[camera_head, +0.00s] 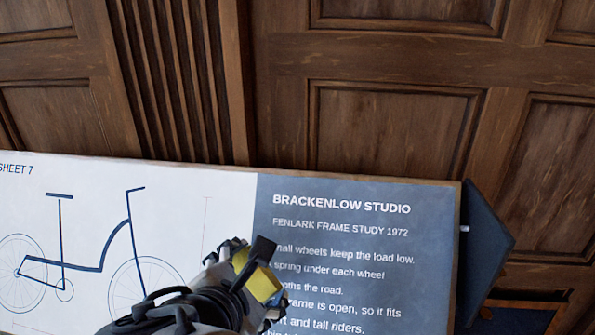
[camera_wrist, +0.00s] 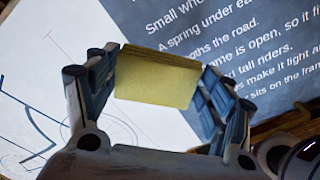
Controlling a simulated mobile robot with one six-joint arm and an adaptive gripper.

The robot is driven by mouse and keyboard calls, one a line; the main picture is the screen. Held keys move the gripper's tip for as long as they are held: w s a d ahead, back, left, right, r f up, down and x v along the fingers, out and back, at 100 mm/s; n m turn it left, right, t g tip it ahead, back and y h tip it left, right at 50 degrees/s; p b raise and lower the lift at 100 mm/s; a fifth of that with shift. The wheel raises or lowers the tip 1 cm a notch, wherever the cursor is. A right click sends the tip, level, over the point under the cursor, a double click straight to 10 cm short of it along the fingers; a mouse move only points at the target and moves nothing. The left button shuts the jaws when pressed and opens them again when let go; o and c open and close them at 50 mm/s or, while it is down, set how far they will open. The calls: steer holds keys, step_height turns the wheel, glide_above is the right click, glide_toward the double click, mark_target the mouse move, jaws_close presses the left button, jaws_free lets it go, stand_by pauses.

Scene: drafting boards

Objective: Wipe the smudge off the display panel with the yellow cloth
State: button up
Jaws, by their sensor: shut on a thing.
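The display panel (camera_head: 425,262) is a tilted board with a white bicycle drawing on its left and a blue-grey text area on its right. My gripper (camera_head: 252,272) is in front of the panel, near the line between drawing and text, and covers the start of several text lines. It is shut on the yellow cloth (camera_head: 263,285), which shows as a flat pad between the fingers in the wrist view (camera_wrist: 157,80). I cannot tell whether the cloth touches the panel. I see no clear smudge on the parts in view; part of the panel is hidden by my arm.
A dark wood-panelled wall (camera_head: 390,130) rises behind the panel. A dark blue angular piece (camera_head: 485,255) stands at the panel's right edge. The panel's upper right surface is clear. A blue patch (camera_head: 510,320) shows low at the right.

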steer(key=shift+p+v, duration=0.7)
steer(key=shift+v, duration=0.85)
